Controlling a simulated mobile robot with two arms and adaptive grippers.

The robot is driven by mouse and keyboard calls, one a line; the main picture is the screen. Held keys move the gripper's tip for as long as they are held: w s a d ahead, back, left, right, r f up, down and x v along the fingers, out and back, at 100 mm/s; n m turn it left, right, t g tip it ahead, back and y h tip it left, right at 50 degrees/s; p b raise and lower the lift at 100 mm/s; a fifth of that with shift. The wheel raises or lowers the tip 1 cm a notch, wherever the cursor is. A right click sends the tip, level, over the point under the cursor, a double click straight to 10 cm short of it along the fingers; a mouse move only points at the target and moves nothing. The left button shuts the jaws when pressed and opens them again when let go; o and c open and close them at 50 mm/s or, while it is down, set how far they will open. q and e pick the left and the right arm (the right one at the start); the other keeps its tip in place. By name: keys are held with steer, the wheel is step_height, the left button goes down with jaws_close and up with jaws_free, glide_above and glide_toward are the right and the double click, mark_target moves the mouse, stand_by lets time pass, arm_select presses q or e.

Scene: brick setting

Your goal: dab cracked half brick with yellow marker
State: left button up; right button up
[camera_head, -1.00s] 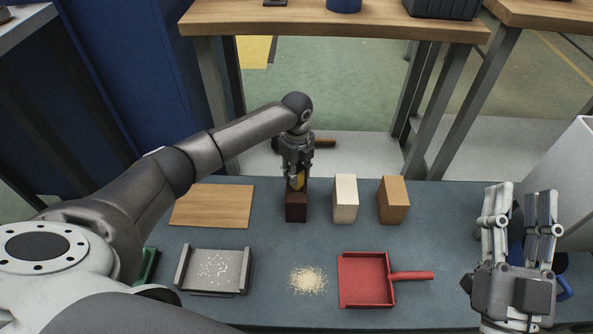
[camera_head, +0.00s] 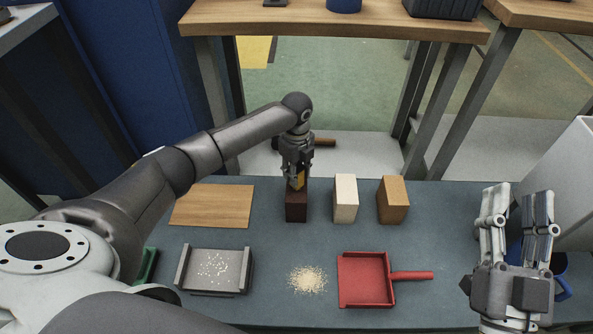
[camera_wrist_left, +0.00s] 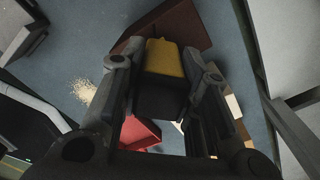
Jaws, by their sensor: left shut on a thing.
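My left gripper (camera_head: 297,178) is shut on the yellow marker (camera_head: 299,183), above the dark brown block (camera_head: 297,208). In the left wrist view the marker (camera_wrist_left: 166,58) shows a yellow body with a black part between the fingers. The dark red-brown block (camera_wrist_left: 185,22) lies just beyond its yellow end; I cannot tell whether they touch. A cream block (camera_head: 345,199) and a tan block (camera_head: 393,200) stand to the right. No crack is clear on any block. My right gripper (camera_head: 519,192) is open and empty at the right.
A wooden board (camera_head: 212,205) lies at left on the blue-grey table (camera_head: 300,250). In front are a grey tray (camera_head: 247,272) with white bits, a pale crumb pile (camera_head: 307,280) and a red dustpan (camera_head: 363,280). A blue object (camera_head: 561,280) is partly hidden behind my right gripper.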

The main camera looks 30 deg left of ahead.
arm_select(q)
steer(key=shift+s+f, duration=0.1)
steer(key=shift+f, duration=0.05)
arm_select(e)
steer(key=shift+w+f+g, duration=0.1)
steer(key=shift+f+g, duration=0.2)
steer(key=shift+f, duration=0.1)
stand_by(1.1)
